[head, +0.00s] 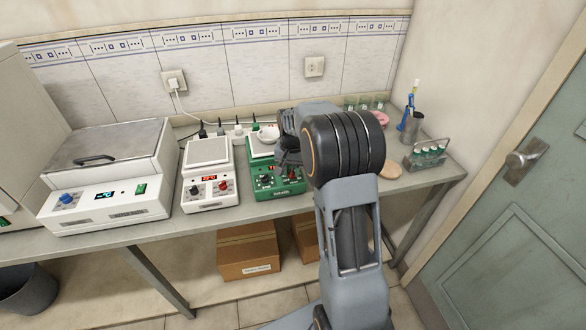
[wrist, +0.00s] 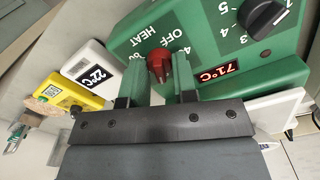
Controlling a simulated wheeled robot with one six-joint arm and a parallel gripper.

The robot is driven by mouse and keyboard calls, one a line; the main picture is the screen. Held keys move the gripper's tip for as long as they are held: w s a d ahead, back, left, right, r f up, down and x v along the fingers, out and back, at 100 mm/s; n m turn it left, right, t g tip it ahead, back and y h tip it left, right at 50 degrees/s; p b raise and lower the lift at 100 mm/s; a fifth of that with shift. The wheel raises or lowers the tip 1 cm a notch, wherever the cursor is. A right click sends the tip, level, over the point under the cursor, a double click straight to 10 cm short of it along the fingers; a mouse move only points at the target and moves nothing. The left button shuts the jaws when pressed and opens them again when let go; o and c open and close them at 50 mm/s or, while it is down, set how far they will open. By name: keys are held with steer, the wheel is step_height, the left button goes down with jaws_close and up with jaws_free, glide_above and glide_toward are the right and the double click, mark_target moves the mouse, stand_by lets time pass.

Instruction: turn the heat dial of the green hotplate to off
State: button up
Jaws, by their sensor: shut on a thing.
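My gripper (wrist: 160,76) is shut on the red dial, one finger on each side. The dial's pointer mark cannot be made out. The red display (wrist: 218,74) reads 71°C. A second, black dial (wrist: 263,17) is beside it with its own numbers. In the head view my arm hides part of the hotplate.
A white hotplate (head: 208,190) stands close left of the green one, and a lidded bath (head: 105,208) farther left. A rack of vials (head: 428,153) is at the right. In the wrist view a white 22°C device (wrist: 92,72) and a yellow device (wrist: 70,95) lie nearby.

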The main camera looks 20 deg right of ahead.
steer(key=n, duration=0.7)
steer(key=shift+s+f, duration=0.1)
steer(key=n, duration=0.7)
steer(key=shift+n+p, duration=0.3)
steer(key=n, duration=0.3)
steer(key=shift+n, duration=0.3)
steer(key=n, duration=0.3)
steer(key=shift+n, duration=0.3)
steer(key=n, duration=0.3)
steer(key=shift+n, duration=2.4)
